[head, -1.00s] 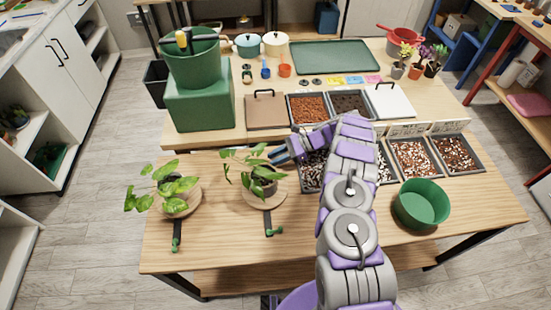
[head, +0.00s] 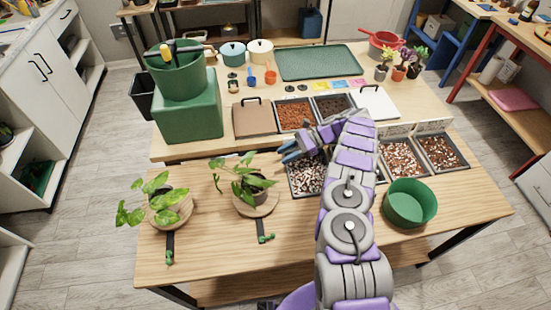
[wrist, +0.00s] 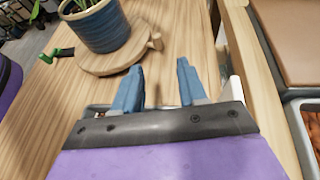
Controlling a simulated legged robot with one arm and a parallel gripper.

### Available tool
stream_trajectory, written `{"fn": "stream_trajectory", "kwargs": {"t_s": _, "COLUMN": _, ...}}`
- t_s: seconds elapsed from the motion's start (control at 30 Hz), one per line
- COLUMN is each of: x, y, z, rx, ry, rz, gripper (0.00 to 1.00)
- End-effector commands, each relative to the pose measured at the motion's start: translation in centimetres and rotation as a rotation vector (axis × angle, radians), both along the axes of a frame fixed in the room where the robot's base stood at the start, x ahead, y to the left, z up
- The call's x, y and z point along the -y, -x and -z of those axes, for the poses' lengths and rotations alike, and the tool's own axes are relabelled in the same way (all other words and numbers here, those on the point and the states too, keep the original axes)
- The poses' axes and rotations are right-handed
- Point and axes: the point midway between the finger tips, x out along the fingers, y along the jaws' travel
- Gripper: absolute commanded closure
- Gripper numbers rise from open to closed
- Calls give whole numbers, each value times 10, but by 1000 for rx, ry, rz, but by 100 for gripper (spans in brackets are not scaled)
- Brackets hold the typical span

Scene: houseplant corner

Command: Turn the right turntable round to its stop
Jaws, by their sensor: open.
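The right turntable (head: 258,211) is a round wooden disc on the near table with a potted leafy plant (head: 252,184) on it. In the wrist view the turntable (wrist: 108,63) carries a blue ribbed pot (wrist: 97,25), and a short wooden peg (wrist: 156,40) stands at its rim. A dark strip with a green piece (head: 266,238) lies in front of the disc. My gripper (head: 284,154) is behind and right of the turntable. In the wrist view its blue fingers (wrist: 160,68) are apart and empty, short of the peg and not touching it.
The left turntable (head: 160,218) bears another plant. Trays of pebbles (head: 306,178) and soil stand right of my gripper. A green bowl (head: 410,203) is at the right. A brown lidded box (head: 255,117) and a green block (head: 188,112) stand behind.

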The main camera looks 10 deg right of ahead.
Motion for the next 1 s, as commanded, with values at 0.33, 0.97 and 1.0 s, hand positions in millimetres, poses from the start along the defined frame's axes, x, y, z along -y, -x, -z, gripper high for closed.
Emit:
{"fn": "stream_trajectory", "kwargs": {"t_s": 0.33, "x": 27, "y": -7, "z": -12, "rx": 4, "ry": 1, "rz": -1, "gripper": 58}}
{"fn": "stream_trajectory", "kwargs": {"t_s": 0.97, "x": 47, "y": -11, "z": -15, "rx": -5, "ry": 25, "rz": 81, "gripper": 85}}
{"fn": "stream_trajectory", "kwargs": {"t_s": 1.0, "x": 54, "y": -13, "z": -16, "rx": -5, "ry": 36, "rz": 112, "gripper": 89}}
